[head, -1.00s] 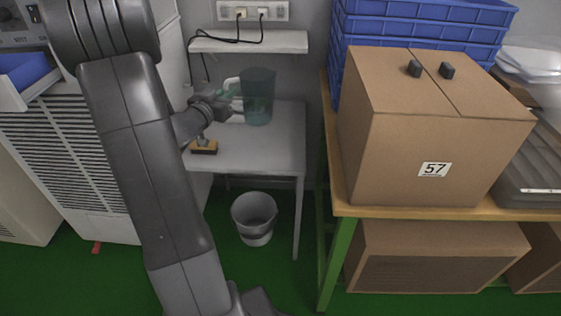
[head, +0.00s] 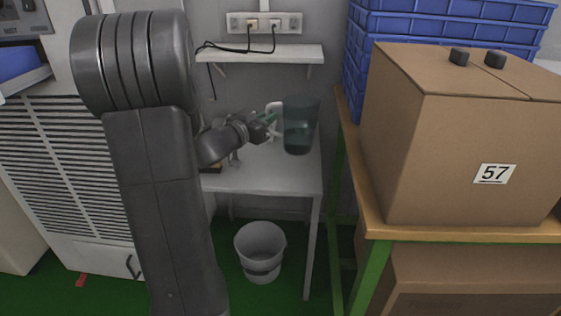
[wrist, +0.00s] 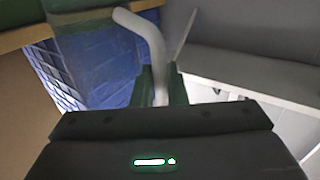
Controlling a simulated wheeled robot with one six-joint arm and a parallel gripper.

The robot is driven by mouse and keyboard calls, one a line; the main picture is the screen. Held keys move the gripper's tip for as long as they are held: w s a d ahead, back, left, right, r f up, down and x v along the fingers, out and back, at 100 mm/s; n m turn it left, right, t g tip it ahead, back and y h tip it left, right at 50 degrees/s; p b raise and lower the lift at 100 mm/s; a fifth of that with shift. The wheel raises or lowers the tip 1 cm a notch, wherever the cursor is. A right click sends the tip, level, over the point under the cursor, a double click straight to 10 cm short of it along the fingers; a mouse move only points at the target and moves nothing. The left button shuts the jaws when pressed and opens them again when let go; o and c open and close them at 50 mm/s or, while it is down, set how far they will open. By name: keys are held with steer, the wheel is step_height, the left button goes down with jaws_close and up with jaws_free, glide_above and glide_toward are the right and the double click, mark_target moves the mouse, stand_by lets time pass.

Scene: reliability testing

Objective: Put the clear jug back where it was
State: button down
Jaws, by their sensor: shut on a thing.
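The clear jug (head: 300,127) is a see-through, dark greenish vessel with a white handle. It is upright in the head view, at the right side of the small grey table (head: 270,178); I cannot tell whether its base touches the top. My gripper (head: 270,118) reaches in from the left and is shut on the handle. In the wrist view the green fingertips of my gripper (wrist: 160,85) close around the white handle of the clear jug (wrist: 150,33). The jug's body is hard to make out there.
A wall shelf (head: 270,55) with a cable is above the table. A small tool (head: 212,169) on the table is mostly hidden by my arm. A bucket (head: 260,250) stands below. A bench with a large cardboard box (head: 430,150) and blue crates (head: 440,30) borders the right.

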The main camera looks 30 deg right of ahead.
step_height(320, 180, down, 8)
steer(key=b, duration=0.3)
steer(key=shift+f+b, duration=0.15)
steer(key=shift+b, duration=0.25)
steer(key=shift+f, duration=0.2)
steer(key=c, duration=1.5)
jaws_free()
steer(key=shift+o, duration=0.2)
steer(key=shift+r, duration=0.1)
steer(key=p+v, duration=0.3)
steer(key=v, duration=0.9)
